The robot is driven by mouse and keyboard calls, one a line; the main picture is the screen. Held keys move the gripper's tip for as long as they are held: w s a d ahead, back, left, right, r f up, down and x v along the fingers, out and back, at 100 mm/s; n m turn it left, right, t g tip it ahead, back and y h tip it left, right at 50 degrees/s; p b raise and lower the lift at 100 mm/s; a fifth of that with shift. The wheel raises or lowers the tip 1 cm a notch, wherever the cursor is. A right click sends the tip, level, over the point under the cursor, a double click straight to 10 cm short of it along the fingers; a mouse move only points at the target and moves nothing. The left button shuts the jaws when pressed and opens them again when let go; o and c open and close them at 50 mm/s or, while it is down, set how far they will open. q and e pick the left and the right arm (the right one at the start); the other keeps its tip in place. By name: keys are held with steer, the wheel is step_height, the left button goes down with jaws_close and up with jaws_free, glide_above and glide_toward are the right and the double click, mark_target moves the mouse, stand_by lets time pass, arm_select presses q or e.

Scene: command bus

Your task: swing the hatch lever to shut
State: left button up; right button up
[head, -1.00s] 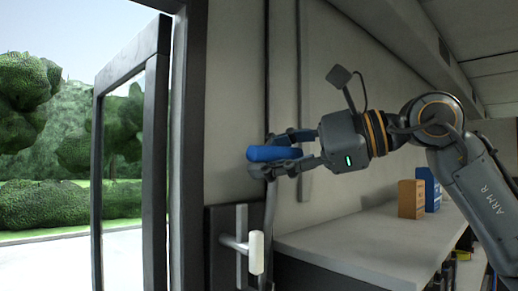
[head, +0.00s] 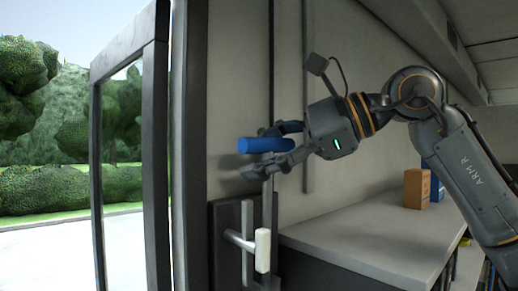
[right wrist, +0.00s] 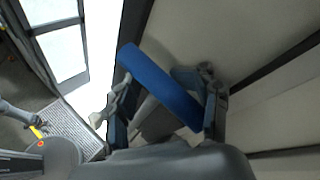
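The hatch lever shows a blue grip (head: 262,145) on the right wall beside the open door frame, with a grey bar below it. My right gripper (head: 268,152) has one finger above and one finger below the blue grip. In the right wrist view the blue grip (right wrist: 160,85) runs slantwise between my right gripper's fingers (right wrist: 165,105), close to the right finger, with a gap to the left finger. The fingers look spread. Their exact contact with the grip is hard to see. My left gripper is not visible in the head view.
A white door handle (head: 263,250) on a dark plate stands just below the lever. A white counter (head: 365,240) lies to the right, with an orange box (head: 416,188) and a blue box (head: 436,187) at its back. The dark-framed door (head: 156,150) stands open at left.

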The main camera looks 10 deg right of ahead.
steer(key=shift+o, duration=0.5)
steer(key=shift+w+d+f, duration=0.15)
steer(key=shift+w+d, duration=0.25)
steer(key=shift+w, duration=0.15)
steer(key=shift+s+a+r, duration=0.1)
steer(key=shift+s+r, duration=0.1)
steer(key=shift+s, duration=0.15)
steer(key=v, duration=1.1)
steer(key=shift+d, duration=0.4)
steer(key=shift+s+r, duration=0.1)
steer(key=shift+s, duration=0.1)
